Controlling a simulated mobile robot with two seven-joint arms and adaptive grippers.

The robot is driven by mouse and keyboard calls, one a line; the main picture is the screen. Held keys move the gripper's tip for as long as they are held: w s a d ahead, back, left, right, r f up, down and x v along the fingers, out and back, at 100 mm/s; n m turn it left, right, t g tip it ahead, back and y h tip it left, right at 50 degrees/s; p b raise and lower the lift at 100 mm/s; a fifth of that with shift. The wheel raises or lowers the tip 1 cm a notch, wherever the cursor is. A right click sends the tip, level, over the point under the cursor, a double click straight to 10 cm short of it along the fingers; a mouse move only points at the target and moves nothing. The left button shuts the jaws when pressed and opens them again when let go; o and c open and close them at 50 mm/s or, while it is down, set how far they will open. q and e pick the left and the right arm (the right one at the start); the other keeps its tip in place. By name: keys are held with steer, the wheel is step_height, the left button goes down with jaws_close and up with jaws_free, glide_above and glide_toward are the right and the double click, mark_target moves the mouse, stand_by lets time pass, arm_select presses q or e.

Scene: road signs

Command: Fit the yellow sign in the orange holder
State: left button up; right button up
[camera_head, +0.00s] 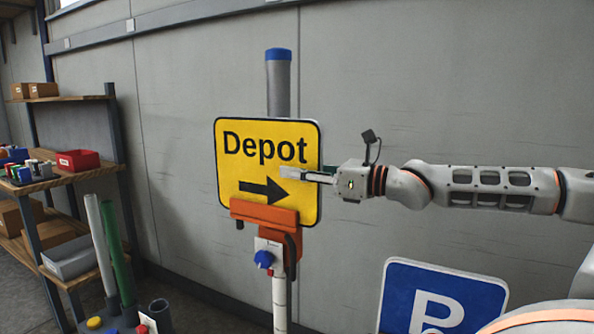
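The yellow sign (235,170), reading "Depot" with a black right-pointing arrow, stands upright in front of a grey post with a blue cap. Its lower edge is behind the front of the orange holder (265,216); how deep it sits is hidden. The holder is on a white pole with a blue knob. My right gripper (300,174) comes in from the right at the sign's right edge. One finger lies across the sign's front beside the arrow; the other is hidden, seemingly behind the sign, so it appears shut on it. My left gripper is out of view.
A blue sign with a white P (440,300) stands at lower right. A shelf (75,175) with boxes and small parts is at left. The grey wall (420,90) is close behind the post.

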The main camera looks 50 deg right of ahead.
steer(key=v, duration=1.2)
steer(key=shift+r, duration=0.1)
stand_by(0.4)
